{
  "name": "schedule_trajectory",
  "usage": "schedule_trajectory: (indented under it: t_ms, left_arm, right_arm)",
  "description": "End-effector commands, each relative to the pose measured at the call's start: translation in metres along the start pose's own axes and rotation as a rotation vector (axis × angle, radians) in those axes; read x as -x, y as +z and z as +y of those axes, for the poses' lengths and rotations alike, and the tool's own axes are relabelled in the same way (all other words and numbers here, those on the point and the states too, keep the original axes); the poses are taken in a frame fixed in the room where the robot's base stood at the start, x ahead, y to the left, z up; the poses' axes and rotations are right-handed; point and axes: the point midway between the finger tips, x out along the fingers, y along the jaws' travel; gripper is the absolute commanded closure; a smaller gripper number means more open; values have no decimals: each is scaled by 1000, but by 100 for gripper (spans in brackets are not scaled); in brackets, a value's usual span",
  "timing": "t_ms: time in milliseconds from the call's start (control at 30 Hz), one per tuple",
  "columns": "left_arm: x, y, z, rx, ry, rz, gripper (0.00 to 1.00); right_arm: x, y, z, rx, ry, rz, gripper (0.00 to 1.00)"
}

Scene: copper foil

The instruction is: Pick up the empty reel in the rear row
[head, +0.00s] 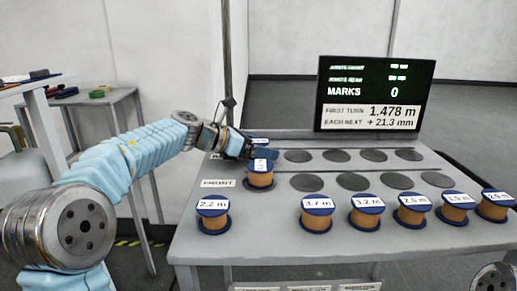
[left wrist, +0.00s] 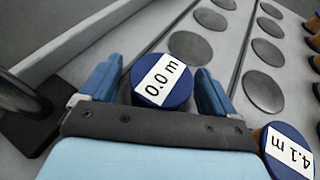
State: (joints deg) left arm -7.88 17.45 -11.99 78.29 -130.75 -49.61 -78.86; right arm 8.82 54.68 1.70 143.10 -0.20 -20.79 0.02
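The empty reel (left wrist: 161,81), blue-rimmed and labelled 0.0 m, sits between the two blue fingers of my left gripper (left wrist: 160,88) in the left wrist view. The fingers stand apart on either side of it, and a narrow gap seems to show on its left. In the head view my left gripper (head: 248,148) is at the left end of the rear row and mostly hides that reel; only a white label edge (head: 260,140) shows. A copper reel (head: 260,178) stands just in front; the wrist view shows its 4.1 m label (left wrist: 291,148). My right gripper is out of view.
Several dark round spots (head: 335,155) lie bare in two rows on the grey table (head: 240,245). Several labelled copper reels (head: 316,217) stand along the front edge. A black display (head: 375,95) stands behind the rows, and a thin post (head: 227,50) rises behind my gripper.

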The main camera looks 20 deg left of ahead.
Motion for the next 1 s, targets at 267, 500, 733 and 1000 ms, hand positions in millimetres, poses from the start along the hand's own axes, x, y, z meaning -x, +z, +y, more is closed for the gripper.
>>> schedule_trajectory:
  t_ms: [267, 500, 733, 1000]
  left_arm:
    - [0, 0, 0, 0, 0, 0, 54]
    - [0, 0, 0, 0, 0, 0, 66]
    - [4, 9, 0, -2, -1, -1, 66]
    - [30, 49, -18, -4, -2, -5, 66]
  right_arm:
    - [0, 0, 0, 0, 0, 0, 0]
    - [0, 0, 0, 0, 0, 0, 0]
    - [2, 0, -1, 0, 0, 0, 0]
    - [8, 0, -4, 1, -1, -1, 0]
